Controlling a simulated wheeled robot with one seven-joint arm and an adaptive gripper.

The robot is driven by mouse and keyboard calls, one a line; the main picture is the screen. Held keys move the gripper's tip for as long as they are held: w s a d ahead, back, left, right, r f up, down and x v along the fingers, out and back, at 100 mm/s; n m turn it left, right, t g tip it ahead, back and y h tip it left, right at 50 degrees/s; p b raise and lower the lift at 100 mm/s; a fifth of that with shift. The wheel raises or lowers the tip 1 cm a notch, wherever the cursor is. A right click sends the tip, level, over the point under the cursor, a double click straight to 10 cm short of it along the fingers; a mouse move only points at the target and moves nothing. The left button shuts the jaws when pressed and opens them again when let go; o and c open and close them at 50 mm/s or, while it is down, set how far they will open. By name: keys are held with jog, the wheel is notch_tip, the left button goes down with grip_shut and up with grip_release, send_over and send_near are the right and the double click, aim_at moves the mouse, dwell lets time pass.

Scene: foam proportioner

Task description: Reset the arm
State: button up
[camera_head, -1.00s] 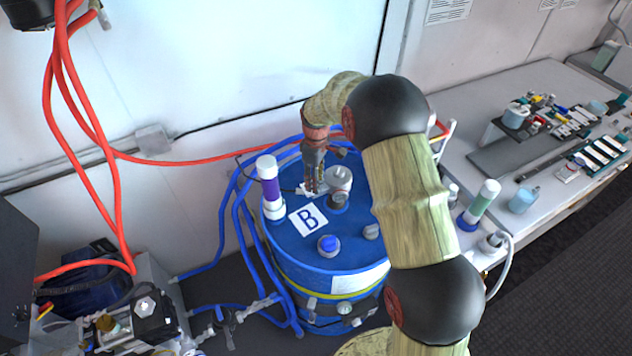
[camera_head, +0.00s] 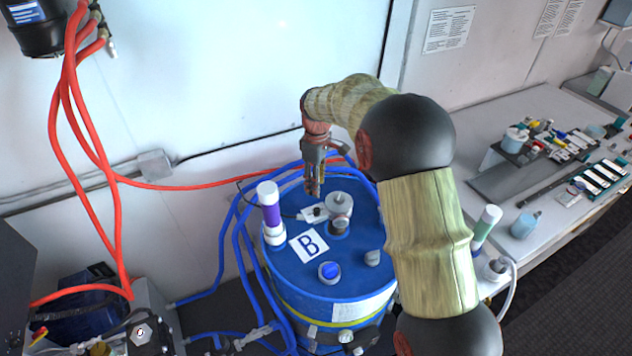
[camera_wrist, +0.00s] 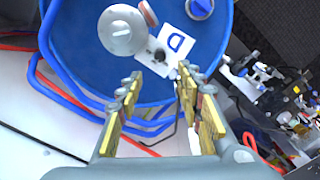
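My gripper (camera_head: 315,190) hangs above the back of the blue drum (camera_head: 310,268), pointing down. In the wrist view my gripper (camera_wrist: 158,100) shows its two yellow-edged fingers spread apart with nothing between them. The drum lid (camera_wrist: 75,75) lies beyond the fingertips. The grey fitting also shows in the wrist view (camera_wrist: 122,30), apart from the fingers.
Blue hoses (camera_head: 228,230) loop around the drum's left and back. Red hoses (camera_head: 100,190) hang at the left by the wall. A workbench (camera_head: 480,180) with tools and bottles stands at the right. Machinery (camera_head: 140,332) sits at lower left.

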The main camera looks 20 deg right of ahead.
jog(key=shift+m, duration=0.3)
jog(key=s+f+m+t+b, duration=0.2)
jog(key=s+m+b, duration=0.2)
jog(key=s+b, duration=0.6)
jog(key=s+f+m+t+b, duration=0.1)
jog(key=s+m+t+b, duration=0.2)
jog(key=s+b, duration=0.7)
jog(key=s+m, duration=0.2)
jog(key=s, duration=1.4)
jog(key=shift+s+f+t+b, duration=0.3)
jog(key=shift+s+f+b, duration=0.05)
jog(key=shift+b, duration=0.05)
